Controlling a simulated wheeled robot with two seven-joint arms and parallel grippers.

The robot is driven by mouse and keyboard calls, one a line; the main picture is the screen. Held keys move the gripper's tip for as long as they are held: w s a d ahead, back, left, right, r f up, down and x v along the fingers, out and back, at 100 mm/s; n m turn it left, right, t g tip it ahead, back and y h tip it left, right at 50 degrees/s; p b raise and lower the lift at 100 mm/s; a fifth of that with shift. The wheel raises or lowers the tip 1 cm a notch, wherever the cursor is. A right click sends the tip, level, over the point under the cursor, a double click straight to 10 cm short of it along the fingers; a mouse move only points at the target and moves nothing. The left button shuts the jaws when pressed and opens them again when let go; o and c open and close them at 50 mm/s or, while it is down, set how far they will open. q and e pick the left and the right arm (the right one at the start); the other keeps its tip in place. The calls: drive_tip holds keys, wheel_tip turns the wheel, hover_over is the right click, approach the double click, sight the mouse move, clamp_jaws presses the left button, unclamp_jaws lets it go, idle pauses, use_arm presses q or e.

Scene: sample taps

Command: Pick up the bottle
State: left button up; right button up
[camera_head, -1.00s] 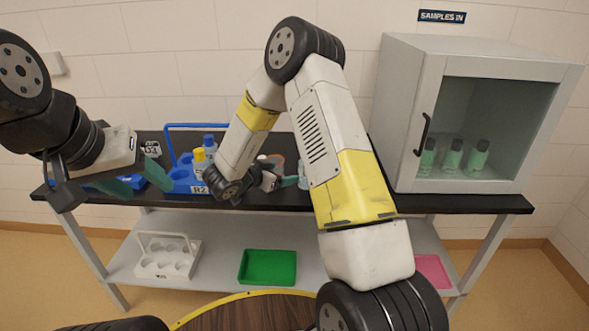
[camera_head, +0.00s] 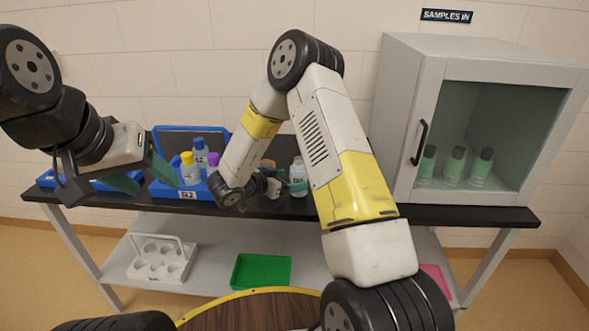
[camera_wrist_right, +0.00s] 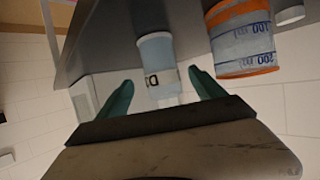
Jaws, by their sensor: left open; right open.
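A clear bottle with a pale label (camera_head: 298,180) stands upright on the dark bench top, just right of my right gripper (camera_head: 283,186). In the right wrist view a pale bottle with a dark-lettered label (camera_wrist_right: 155,55) lies between the two teal fingers of the right gripper (camera_wrist_right: 161,82). The fingers are apart, with visible gaps on both sides of it, so it is not gripped. My left gripper (camera_head: 143,178) is open and empty, in front of the blue rack's left side. My right forearm hides part of the bench.
The blue R2 rack (camera_head: 165,190) holds yellow-, blue- and purple-capped bottles. An orange-banded graduated container (camera_wrist_right: 240,40) is close beside the right gripper. A cabinet (camera_head: 405,110) with several green bottles stands right. The lower shelf bears a white rack (camera_head: 160,265) and green tray (camera_head: 262,271).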

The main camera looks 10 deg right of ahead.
sight(304, 177)
drive_tip(key=shift+x, duration=0.75)
drive_tip(key=x, duration=0.7)
drive_tip(key=shift+w+a, duration=0.15)
drive_tip(key=c, duration=1.6)
clamp_jaws()
drive_tip(key=shift+r, duration=0.1)
